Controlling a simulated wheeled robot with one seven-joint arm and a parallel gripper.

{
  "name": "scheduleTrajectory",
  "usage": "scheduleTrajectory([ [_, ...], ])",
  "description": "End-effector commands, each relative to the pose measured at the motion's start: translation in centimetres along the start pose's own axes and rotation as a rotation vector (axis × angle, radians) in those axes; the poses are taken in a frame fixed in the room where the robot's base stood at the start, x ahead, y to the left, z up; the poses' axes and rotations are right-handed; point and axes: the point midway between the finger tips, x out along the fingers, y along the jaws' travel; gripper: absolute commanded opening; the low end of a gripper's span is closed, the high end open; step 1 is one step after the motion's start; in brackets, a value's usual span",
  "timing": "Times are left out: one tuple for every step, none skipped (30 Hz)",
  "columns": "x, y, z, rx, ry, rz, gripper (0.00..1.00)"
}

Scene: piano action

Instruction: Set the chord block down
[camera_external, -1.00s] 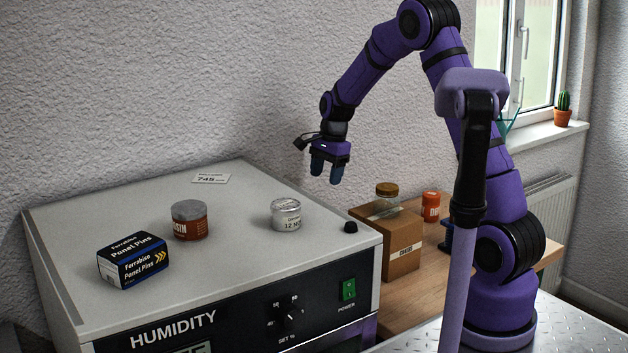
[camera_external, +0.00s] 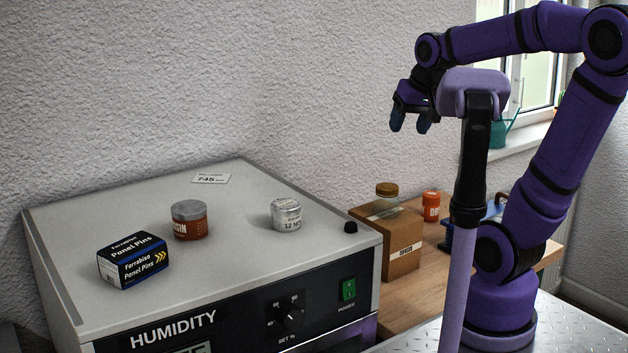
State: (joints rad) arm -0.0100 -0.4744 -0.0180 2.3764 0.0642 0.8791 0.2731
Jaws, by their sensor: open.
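I cannot make out a thing that is clearly the chord block. A blue object (camera_external: 496,208) on the wooden bench (camera_external: 415,308) is partly hidden behind my purple column and arm, and I cannot tell what it is.
On the cabinet top stand a panel pins box (camera_external: 133,261), a rosin jar (camera_external: 189,221), a silver tin (camera_external: 286,215) and a card (camera_external: 211,179). A cardboard box (camera_external: 402,252) carries a gold-lidded jar (camera_external: 387,196); an orange pot (camera_external: 431,207) stands beside it.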

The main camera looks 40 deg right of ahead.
Motion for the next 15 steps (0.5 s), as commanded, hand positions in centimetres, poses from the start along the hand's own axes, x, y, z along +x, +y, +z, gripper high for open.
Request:
scheduleTrajectory([
  [-0.8,0.5,1.5,-0.050,0.023,0.001,0.59],
  [-1.1,0.8,2.3,-0.080,0.032,0.003,0.59],
  [-1.5,1.1,3.3,-0.120,0.045,0.006,0.59],
  [-1.7,1.4,4.0,-0.148,0.054,0.010,0.59],
  [-1.9,1.6,4.7,-0.175,0.063,0.013,0.59],
  [-2.1,2.0,5.5,-0.207,0.073,0.017,0.59],
  [-2.3,2.1,6.0,-0.228,0.080,0.020,0.59],
  [-2.4,2.3,6.5,-0.247,0.086,0.023,0.59],
  [-2.4,2.6,7.0,-0.269,0.093,0.026,0.59],
  [-2.5,2.7,7.4,-0.283,0.097,0.029,0.59],
  [-2.5,2.8,7.6,-0.295,0.101,0.031,0.59],
  [-2.6,2.9,7.9,-0.308,0.104,0.033,0.59],
  [-2.6,3.0,8.1,-0.314,0.105,0.035,0.59],
  [-2.6,3.0,8.2,-0.319,0.106,0.036,0.59],
  [-2.6,3.1,8.3,-0.323,0.107,0.037,0.59],
])
